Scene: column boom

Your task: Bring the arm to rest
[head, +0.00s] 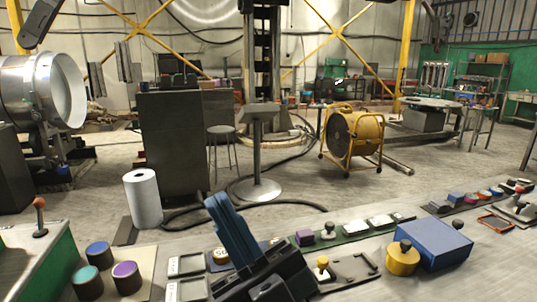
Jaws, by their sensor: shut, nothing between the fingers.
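My gripper (214,203) shows low in the middle of the head view. Its two blue fingers lie close together, shut with nothing between them, and point up and to the left. Its black body (272,277) reaches down to the bottom edge of the picture. It appears in front of the grey workbench (370,289) and hides part of the bench top. I cannot tell its height above the bench. The rest of the arm is not clearly in view.
A blue box (432,246) and a yellow knobbed cylinder (402,262) stand right of my gripper. A black frame (352,271) lies nearer. Left are small trays (186,265), colour-topped cylinders (126,281) and a white roll (144,200). A yellow fan (354,135) stands beyond.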

